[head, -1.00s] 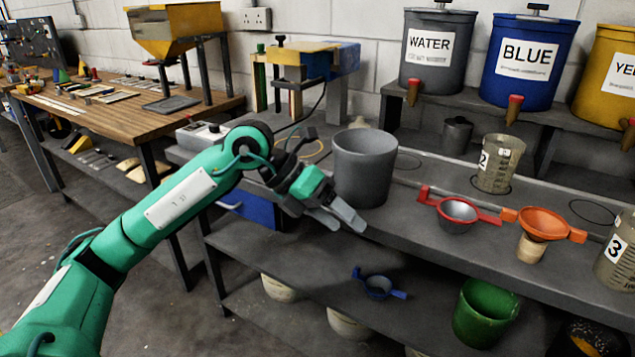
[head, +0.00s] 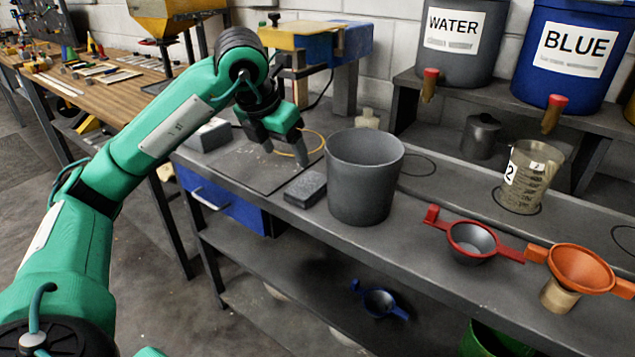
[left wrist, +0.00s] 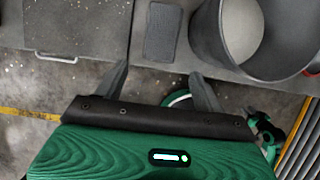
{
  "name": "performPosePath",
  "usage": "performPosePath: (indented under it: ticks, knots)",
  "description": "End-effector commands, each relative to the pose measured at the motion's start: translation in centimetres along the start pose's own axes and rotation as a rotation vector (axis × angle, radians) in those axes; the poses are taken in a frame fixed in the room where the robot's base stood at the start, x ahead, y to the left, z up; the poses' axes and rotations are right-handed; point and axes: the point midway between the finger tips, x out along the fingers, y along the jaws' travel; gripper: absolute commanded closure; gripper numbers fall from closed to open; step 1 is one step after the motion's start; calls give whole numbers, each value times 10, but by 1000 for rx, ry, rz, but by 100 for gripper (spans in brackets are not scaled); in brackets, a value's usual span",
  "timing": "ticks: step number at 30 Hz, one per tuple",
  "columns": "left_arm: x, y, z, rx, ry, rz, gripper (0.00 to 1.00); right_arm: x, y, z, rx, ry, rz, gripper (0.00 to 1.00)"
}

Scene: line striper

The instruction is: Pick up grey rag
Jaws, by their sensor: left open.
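The grey rag (head: 304,189) looks like a small, flat, dark grey folded pad. It lies on the grey bench just left of the large grey bucket, and nothing covers it. It also shows in the left wrist view (left wrist: 161,32), at the top middle beside the bucket. My left gripper (head: 286,153) is open and empty, pointing down above the bench, up and left of the rag in the head view. In the left wrist view its fingers (left wrist: 158,72) are spread below the rag, apart from it. My right gripper is not in view.
The tall grey bucket (head: 364,178) stands close to the rag's right. A red funnel (head: 472,241), an orange funnel (head: 580,268) and a beaker marked 2 (head: 528,178) stand farther right. A blue drawer (head: 222,200) hangs under the bench. A thin dark plate lies left of the rag.

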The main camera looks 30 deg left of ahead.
Motion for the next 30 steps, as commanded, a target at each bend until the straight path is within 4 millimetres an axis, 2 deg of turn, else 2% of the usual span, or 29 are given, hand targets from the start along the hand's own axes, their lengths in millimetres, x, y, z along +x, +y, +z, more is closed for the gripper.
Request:
performPosePath:
  ticks: [3,9,19,27,30]
  knots:
    - [26,0,-2,1,6,0,30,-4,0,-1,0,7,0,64]
    - [62,0,-1,0,5,-1,30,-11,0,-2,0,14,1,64]
    - [85,-2,0,1,2,-1,30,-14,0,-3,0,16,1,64]
    - [123,-4,3,0,3,-1,30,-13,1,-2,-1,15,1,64]
    - [128,-4,3,2,1,-1,30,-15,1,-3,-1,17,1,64]
